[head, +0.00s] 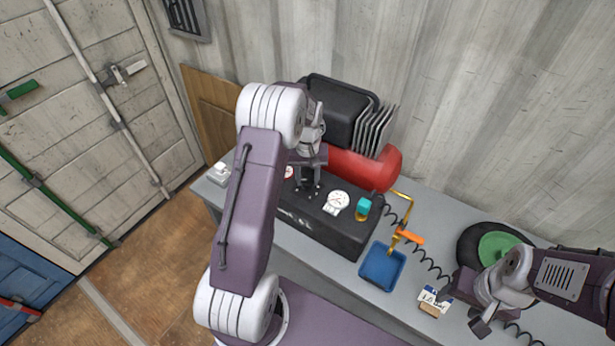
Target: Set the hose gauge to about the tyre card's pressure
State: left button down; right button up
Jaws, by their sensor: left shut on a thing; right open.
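A compressor with a red tank (362,167) and a black front box (325,226) stands on the grey bench. A white round gauge (338,200) sits on the box; its needle is too small to read. A second, red-rimmed gauge (288,172) is partly behind my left arm. My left gripper (309,190) is at the box top, left of the white gauge, shut on a small part that its fingers hide. The tyre card (434,296) stands on a wooden block at the bench front; its print is unreadable. My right gripper (476,308) is open and empty, right of the card.
A coiled black hose (429,264) runs toward a tyre with a green hub (499,247).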

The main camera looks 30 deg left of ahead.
aim_at(308, 179)
pick_arm(q)
jog(key=m+p, duration=0.1)
jog(key=m, duration=0.4)
jog(key=shift+r+m, duration=0.1)
jog(key=shift+m, duration=0.2)
jog(key=m+p, duration=0.1)
jog(key=m, duration=0.4)
jog(key=shift+w, duration=0.1)
jog(key=shift+m, duration=0.3)
jog(key=c, duration=0.9)
grip_release()
notch_tip(308, 179, up, 9)
jog(key=shift+b, duration=0.65)
